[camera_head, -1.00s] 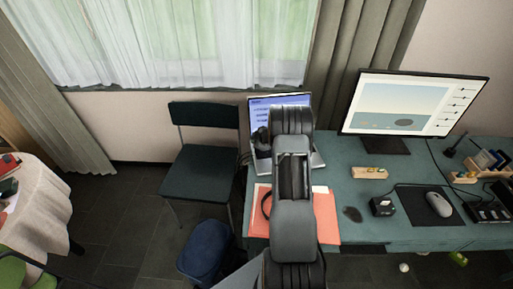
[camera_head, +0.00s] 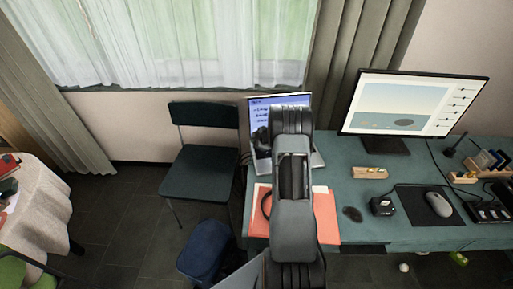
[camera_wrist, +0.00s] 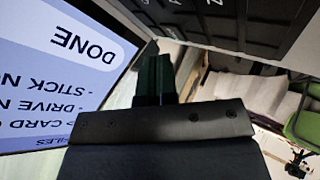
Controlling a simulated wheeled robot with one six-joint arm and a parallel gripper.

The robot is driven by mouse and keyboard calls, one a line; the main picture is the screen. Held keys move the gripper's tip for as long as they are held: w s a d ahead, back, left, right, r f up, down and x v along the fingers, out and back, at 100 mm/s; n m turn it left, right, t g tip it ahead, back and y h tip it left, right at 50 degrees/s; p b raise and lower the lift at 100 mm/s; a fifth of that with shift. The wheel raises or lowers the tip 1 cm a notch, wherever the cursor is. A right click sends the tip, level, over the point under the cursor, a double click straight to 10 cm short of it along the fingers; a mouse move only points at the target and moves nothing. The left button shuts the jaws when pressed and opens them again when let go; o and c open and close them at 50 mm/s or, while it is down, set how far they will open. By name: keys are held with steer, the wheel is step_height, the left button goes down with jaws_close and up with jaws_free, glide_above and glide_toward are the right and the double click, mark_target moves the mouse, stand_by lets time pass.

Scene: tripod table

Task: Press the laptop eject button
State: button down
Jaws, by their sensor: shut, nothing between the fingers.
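The open laptop (camera_head: 316,159) stands at the left end of the desk, its lit screen facing me. My arm hides much of its middle. In the wrist view the laptop screen (camera_wrist: 40,75) fills the left side, upside down, with a pale rounded panel reading "DONE" and lines about card, drive and stick. The dark keyboard deck (camera_wrist: 225,22) is at the upper right. My gripper (camera_wrist: 155,62) is shut and empty, its dark fingertips close to the laptop between screen and keys. I cannot tell whether they touch it. I cannot make out an eject button.
An orange folder (camera_head: 325,215) lies in front of the laptop, partly under my arm in the picture. A monitor (camera_head: 415,105), a wooden block (camera_head: 370,172) and a mouse (camera_head: 438,204) are to the right. A chair (camera_head: 200,172) stands left of the desk (camera_head: 400,235).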

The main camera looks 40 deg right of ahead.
steer(key=shift+f+b, duration=0.75)
steer(key=shift+b, duration=1.45)
stand_by(0.5)
steer(key=shift+r, duration=0.25)
steer(key=shift+r+b, duration=0.3)
steer(key=shift+r, duration=0.15)
steer(key=shift+r, duration=0.15)
steer(key=shift+r+p, duration=0.55)
steer(key=shift+r, duration=1.9)
